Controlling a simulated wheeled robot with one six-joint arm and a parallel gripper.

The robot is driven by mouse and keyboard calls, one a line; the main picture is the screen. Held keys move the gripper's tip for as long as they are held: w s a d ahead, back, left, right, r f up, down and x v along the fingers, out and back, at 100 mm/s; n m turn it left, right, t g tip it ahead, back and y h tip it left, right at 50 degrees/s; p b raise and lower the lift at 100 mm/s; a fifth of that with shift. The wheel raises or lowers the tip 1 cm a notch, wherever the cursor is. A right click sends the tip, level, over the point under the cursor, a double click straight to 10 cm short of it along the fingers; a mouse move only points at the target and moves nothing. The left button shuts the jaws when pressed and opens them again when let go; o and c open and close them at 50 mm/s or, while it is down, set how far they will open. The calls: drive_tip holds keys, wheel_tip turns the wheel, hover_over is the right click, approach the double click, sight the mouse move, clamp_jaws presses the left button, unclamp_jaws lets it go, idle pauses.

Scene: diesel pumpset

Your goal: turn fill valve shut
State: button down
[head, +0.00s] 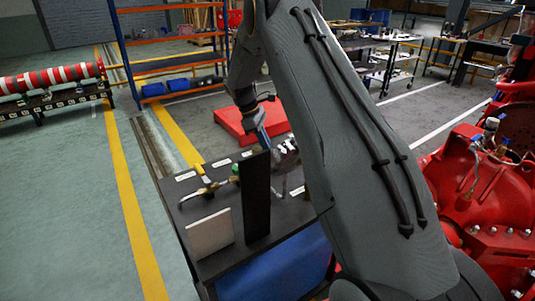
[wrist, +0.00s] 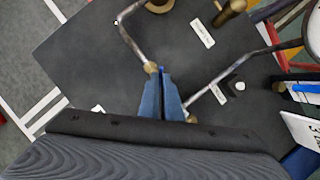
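My gripper (head: 262,137) reaches down over the dark bench top (head: 181,189), beyond a black upright panel (head: 256,200). In the wrist view its blue fingers (wrist: 161,78) are together, with only a thin dark line between them and no object visible there. A brass fitting (wrist: 151,67) on a bent metal pipe (wrist: 133,43) lies by the fingertips; I cannot tell whether they touch. A valve with a yellow handle (head: 199,170) and a green round part (head: 235,169) show on the bench. I cannot tell which is the fill valve; the labels are unreadable.
A second pipe (wrist: 215,83) runs right of the fingers, and a brass part (wrist: 229,12) stands farther off. A pale plate (head: 209,233) stands at the bench front. A red machine (head: 490,220) is at the right. Floor left of the bench is clear.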

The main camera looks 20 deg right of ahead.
drive_tip(key=m+b, duration=0.1)
drive_tip(key=m+y, duration=0.1)
drive_tip(key=m, duration=0.1)
drive_tip(key=m+g+b, duration=0.1)
drive_tip(key=shift+w+d+f+m+b, duration=0.1)
drive_tip(key=shift+w+d+m+b, duration=0.15)
drive_tip(key=shift+m+b, duration=0.1)
drive_tip(key=m+y+b, duration=0.1)
drive_tip(key=m, duration=0.3)
drive_tip(key=shift+d+g+y+b, duration=0.1)
drive_tip(key=shift+g+y+b, duration=0.3)
drive_tip(key=c, duration=2)
unclamp_jaws()
drive_tip(key=b+v, duration=0.2)
drive_tip(key=v, duration=0.6)
drive_tip(key=shift+d, duration=0.1)
